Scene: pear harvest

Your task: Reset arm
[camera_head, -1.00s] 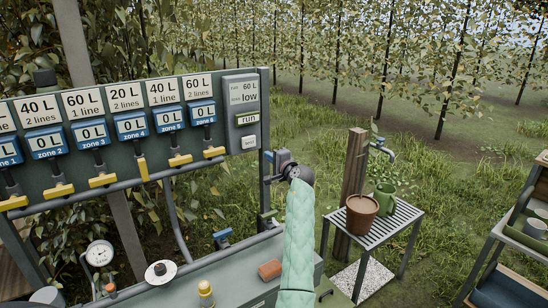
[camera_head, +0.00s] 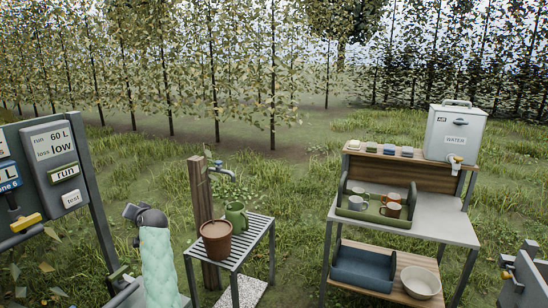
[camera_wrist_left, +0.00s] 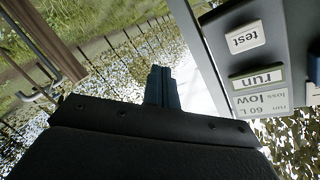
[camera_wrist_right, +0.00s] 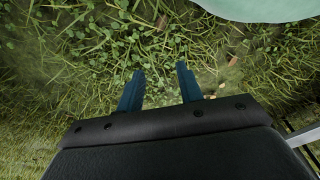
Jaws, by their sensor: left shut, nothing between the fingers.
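My left arm, in a pale green sleeve (camera_head: 158,265), rises from the bottom left of the head view. Its gripper is small and dark there, beside the right post of the control panel (camera_head: 91,190). In the left wrist view my left gripper (camera_wrist_left: 162,72) is shut with nothing between its fingers. The panel's run button (camera_wrist_left: 257,77) and test button (camera_wrist_left: 246,38) show to its right, apart from it. My right gripper (camera_wrist_right: 160,80) is open and empty over grass in the right wrist view. It is outside the head view.
A slatted stand (camera_head: 262,222) holds a brown pot (camera_head: 216,245) and a green jug (camera_head: 237,214), beside a post with a tap (camera_head: 222,170). Further right, a shelf bench (camera_head: 446,222) carries a mug tray (camera_head: 372,217) and a water container (camera_head: 454,133). Grass lies between them.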

